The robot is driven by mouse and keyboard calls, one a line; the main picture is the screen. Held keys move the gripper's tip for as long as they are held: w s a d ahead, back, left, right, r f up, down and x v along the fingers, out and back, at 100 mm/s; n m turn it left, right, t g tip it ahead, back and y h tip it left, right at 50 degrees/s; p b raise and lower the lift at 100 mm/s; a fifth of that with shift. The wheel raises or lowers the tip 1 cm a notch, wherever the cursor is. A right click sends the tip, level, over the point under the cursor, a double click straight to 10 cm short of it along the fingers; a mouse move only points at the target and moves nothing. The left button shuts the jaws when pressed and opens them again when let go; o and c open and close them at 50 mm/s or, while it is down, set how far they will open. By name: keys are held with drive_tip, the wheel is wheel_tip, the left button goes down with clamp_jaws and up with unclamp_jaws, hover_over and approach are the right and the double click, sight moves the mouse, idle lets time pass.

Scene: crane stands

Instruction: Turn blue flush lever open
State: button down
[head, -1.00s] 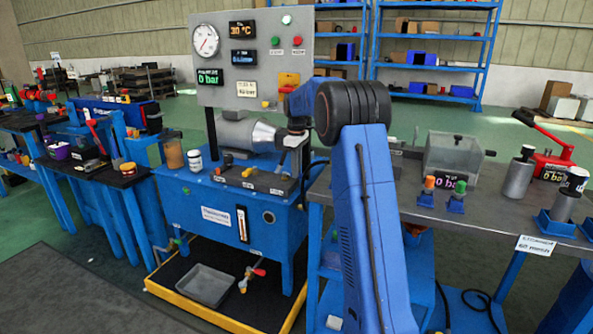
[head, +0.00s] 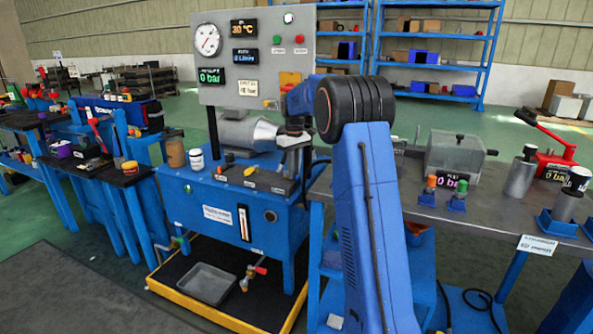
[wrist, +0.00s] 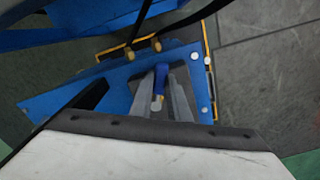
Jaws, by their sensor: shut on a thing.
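The blue flush lever (wrist: 160,78) shows in the wrist view as a short blue handle with a pale end. It stands between the two grey fingers of my gripper (wrist: 162,92), which is shut on it. In the head view my gripper (head: 302,178) reaches down at the right end of the blue tank (head: 215,215). The lever cannot be made out there. My arm partly covers this area, and the lever's base is hidden between the fingers.
An instrument panel (head: 256,60) with a gauge stands behind the tank. Below is a yellow-edged drip tray (head: 180,293) with a grey pan (head: 207,284). The grey bench (head: 505,215) on the right carries several fittings. Floor at front left is clear.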

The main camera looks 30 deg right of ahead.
drive_tip(key=a+m, duration=0.1)
drive_tip(key=m, duration=0.1)
drive_tip(key=shift+a+m, duration=0.15)
drive_tip(key=shift+m, duration=0.25)
drive_tip(key=a+m, duration=0.1)
drive_tip(key=m, duration=0.2)
drive_tip(key=shift+w+a+m, duration=0.15)
drive_tip(key=shift+a+m, duration=0.15)
drive_tip(key=shift+a, duration=0.05)
drive_tip(key=m, duration=0.1)
drive_tip(key=a+m, duration=0.1)
drive_tip(key=m, duration=0.1)
drive_tip(key=shift+w+a, duration=0.15)
drive_tip(key=shift+w, duration=0.25)
drive_tip(key=shift+w+a+m, duration=0.25)
drive_tip(key=shift+m, duration=0.55)
drive_tip(key=shift+w+a+m, duration=0.2)
drive_tip(key=shift+m, duration=0.6)
drive_tip(key=c, duration=1.7)
unclamp_jaws()
drive_tip(key=shift+r, duration=0.15)
